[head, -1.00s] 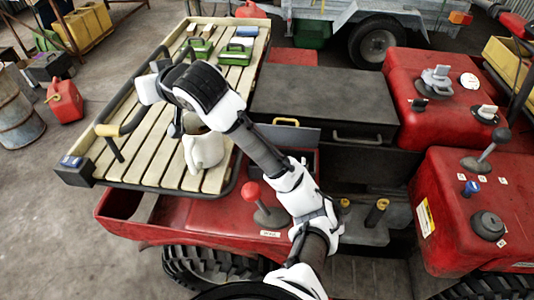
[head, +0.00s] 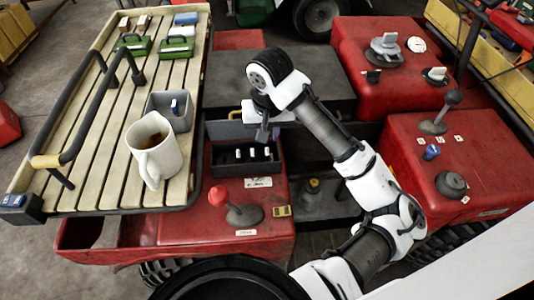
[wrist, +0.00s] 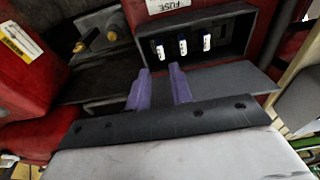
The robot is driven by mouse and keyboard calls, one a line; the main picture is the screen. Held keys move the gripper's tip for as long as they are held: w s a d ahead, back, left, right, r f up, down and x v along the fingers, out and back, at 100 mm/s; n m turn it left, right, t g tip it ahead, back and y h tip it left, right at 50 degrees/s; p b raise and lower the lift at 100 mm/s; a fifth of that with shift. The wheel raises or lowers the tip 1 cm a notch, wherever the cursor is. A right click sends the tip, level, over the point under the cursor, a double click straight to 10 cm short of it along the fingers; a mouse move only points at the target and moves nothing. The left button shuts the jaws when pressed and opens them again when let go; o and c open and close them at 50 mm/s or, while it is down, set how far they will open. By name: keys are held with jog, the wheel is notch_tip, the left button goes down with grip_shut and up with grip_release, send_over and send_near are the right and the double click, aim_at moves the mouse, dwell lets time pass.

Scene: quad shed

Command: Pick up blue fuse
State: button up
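A grey open-topped box (head: 158,104) stands on the slatted rack, and a small blue and white piece (head: 174,107) shows inside it. It may be the blue fuse, but it is too small to be sure. A dark fuse box (head: 262,168) with several slots is set in the red body, holding white-faced fuses. In the wrist view the fuse box (wrist: 222,33) is at the upper right, with three white-faced fuses (wrist: 183,47). My gripper (head: 262,133) is just above the fuse box. Its purple fingers (wrist: 162,82) are apart with nothing between them.
A white mug with brown liquid (head: 160,160) stands on the rack (head: 95,185) near the grey box. A black handrail (head: 92,115) rises at the left. A red-knobbed lever (head: 220,196) stands in front of the fuse box. Green cases (head: 177,46) lie farther back.

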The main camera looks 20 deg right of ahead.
send_over(267, 152)
jog(key=s, duration=0.1)
notch_tip(267, 152, down, 4)
jog(key=shift+a+f, duration=0.15)
jog(key=shift+w+f+p, duration=0.25)
jog(key=shift+f+p, duration=0.15)
jog(key=shift+f, duration=0.9)
jog(key=shift+w+f+p, duration=0.25)
jog(key=shift+f+p, duration=0.15)
jog(key=shift+f, duration=0.9)
grip_shut()
